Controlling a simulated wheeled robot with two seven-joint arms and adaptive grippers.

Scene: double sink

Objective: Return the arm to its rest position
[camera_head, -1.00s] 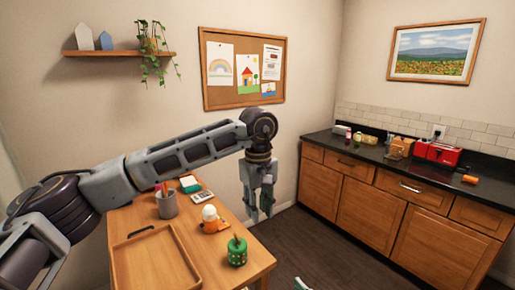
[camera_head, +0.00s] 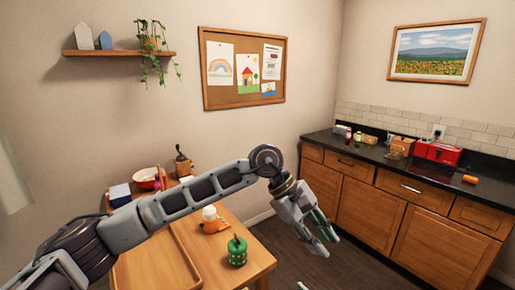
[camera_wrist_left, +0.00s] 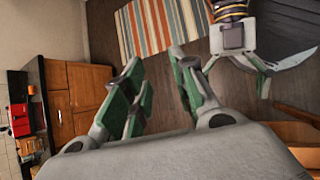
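My left arm comes in from the left in the head view, over the wooden table. My left gripper (camera_head: 320,238) hangs beyond the table's right edge, above the dark floor, pointing down to the right. In the left wrist view its green-padded fingers (camera_wrist_left: 160,75) are apart with nothing between them.
A green container (camera_head: 237,251), an orange holder with a white top (camera_head: 212,222) and a wooden tray (camera_head: 188,262) are on the table. A red bowl (camera_head: 146,181) and a grinder (camera_head: 183,165) are behind my arm. The counter (camera_head: 400,166) stands right. A striped rug (camera_wrist_left: 165,27) lies on the floor.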

